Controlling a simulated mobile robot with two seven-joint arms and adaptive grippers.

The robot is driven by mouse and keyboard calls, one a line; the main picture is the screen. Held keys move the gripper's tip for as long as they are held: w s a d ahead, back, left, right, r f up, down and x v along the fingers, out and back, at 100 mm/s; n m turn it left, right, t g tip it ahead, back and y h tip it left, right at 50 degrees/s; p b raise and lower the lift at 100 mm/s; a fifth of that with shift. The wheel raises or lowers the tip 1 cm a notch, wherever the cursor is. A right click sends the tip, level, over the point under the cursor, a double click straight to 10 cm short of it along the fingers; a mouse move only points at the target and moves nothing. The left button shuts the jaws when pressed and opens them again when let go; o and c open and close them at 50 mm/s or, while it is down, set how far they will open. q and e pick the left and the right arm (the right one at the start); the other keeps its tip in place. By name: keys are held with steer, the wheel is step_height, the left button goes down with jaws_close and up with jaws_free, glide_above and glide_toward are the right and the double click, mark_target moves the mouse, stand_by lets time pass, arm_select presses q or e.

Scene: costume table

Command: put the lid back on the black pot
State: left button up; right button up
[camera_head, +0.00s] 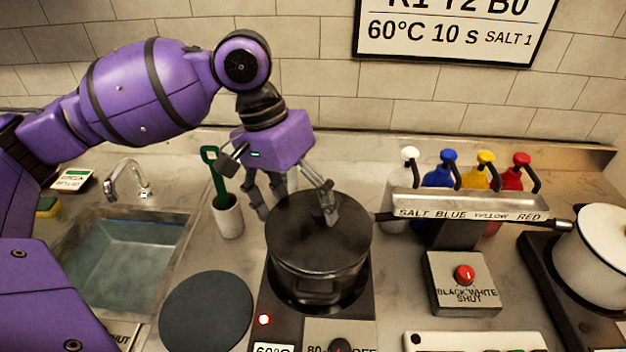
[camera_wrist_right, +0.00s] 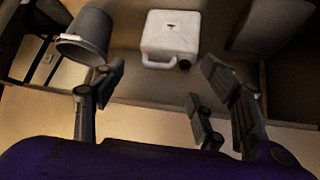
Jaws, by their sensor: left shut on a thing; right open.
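The black pot (camera_head: 315,287) stands on the hob at the middle of the head view. Its dark round lid (camera_head: 310,240) lies level over the pot's mouth. No clear gap shows between lid and rim, though I cannot tell if it is fully seated. My left gripper (camera_head: 300,205) is above the lid, pointing down, and is shut on the lid; its fingers hide the grip point. My right gripper (camera_wrist_right: 157,95) shows in the right wrist view, open and empty, away from the pot.
A dark round mat (camera_head: 207,312) lies left of the hob, near the sink (camera_head: 125,262). A white cup (camera_head: 229,217) with a green tool stands behind. A labelled rack (camera_head: 470,205) and a red-button box (camera_head: 463,288) stand right. The wrist view shows a white canister (camera_wrist_right: 170,36) and grey bucket (camera_wrist_right: 84,38).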

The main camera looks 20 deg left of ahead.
arm_select(q)
steer(key=shift+p, duration=0.8)
arm_select(e)
steer(key=shift+w+a+r+t, duration=0.1)
steer(key=shift+w+r+t, duration=0.05)
steer(key=shift+w+r, duration=0.55)
steer(key=shift+w+r+t, duration=0.15)
steer(key=shift+w+r, duration=0.35)
steer(key=shift+r, duration=0.3)
arm_select(q)
steer(key=shift+f+p, duration=0.1)
steer(key=shift+p, duration=0.3)
arm_select(e)
steer(key=shift+w+r, duration=0.4)
steer(key=shift+r, duration=0.25)
stand_by(0.8)
arm_select(q)
steer(key=shift+p, duration=0.4)
arm_select(e)
steer(key=shift+w+r, duration=0.15)
steer(key=shift+r, duration=0.25)
stand_by(0.5)
arm_select(q)
steer(key=o, duration=1.2)
arm_select(e)
steer(key=shift+w+r, duration=0.1)
